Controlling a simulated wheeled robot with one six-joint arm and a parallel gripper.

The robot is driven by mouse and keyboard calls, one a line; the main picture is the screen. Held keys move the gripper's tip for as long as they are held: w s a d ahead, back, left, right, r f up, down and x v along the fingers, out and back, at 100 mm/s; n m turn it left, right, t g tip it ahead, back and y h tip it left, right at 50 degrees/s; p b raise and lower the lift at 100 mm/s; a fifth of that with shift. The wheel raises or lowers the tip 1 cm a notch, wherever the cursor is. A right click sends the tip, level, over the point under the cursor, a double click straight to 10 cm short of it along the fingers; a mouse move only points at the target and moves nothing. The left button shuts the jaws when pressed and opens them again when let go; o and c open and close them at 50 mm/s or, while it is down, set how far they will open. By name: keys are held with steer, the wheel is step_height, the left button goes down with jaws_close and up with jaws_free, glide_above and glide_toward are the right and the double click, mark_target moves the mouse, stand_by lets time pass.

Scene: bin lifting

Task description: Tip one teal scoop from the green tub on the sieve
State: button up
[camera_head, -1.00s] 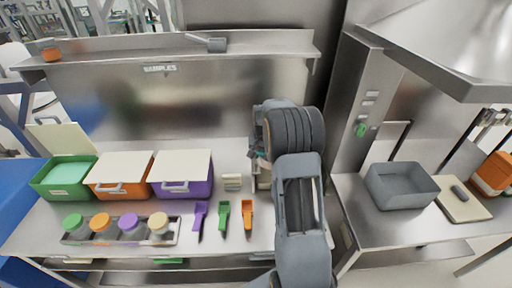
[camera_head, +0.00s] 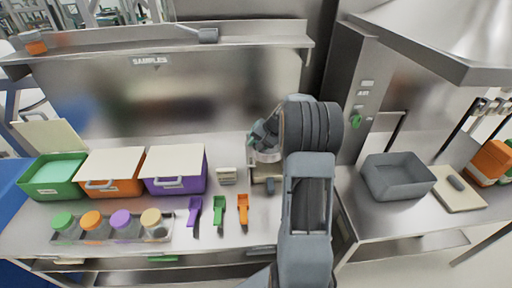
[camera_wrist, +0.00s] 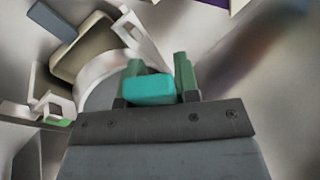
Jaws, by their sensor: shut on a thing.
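The green tub (camera_head: 52,190) stands at the left end of the bench, its lid raised, with pale teal contents inside. My gripper (camera_head: 262,136) is above the pale round sieve (camera_head: 266,157), on a stand at the back of the bench. In the wrist view, my gripper (camera_wrist: 152,82) has its green fingers shut on the teal scoop (camera_wrist: 148,89); only a blocky teal part shows. The curved sieve rim (camera_wrist: 100,77) lies just beyond the fingers. The scoop's bowl and any contents are hidden, so I cannot tell its tilt.
An orange tub (camera_head: 112,189) and a purple tub (camera_head: 178,185), both lidded, stand beside the green one. Several jars stand in a rack (camera_head: 172,228) in front. Purple (camera_head: 194,210), green (camera_head: 219,209) and orange (camera_head: 243,208) scoops lie nearby. A grey bin (camera_head: 398,181) stands right.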

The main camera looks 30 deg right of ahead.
steer(key=shift+t+y+b, duration=0.8)
steer(key=shift+y+b, duration=0.1)
steer(key=shift+b, duration=0.75)
steer(key=shift+s+d+f+t+y+b, duration=0.15)
steer(key=shift+t+y+b, duration=0.55)
steer(key=shift+b, duration=0.55)
steer(key=shift+t+y+b, duration=0.6)
steer(key=shift+b, duration=0.45)
steer(key=shift+s+d+f+t+y+b, duration=0.1)
steer(key=shift+t+y+b, duration=0.35)
steer(key=shift+b, duration=0.9)
steer(key=shift+s+d+f+t+y+b, duration=0.1)
steer(key=shift+t+y+b, duration=0.35)
steer(key=shift+b, duration=0.9)
steer(key=shift+r, duration=0.15)
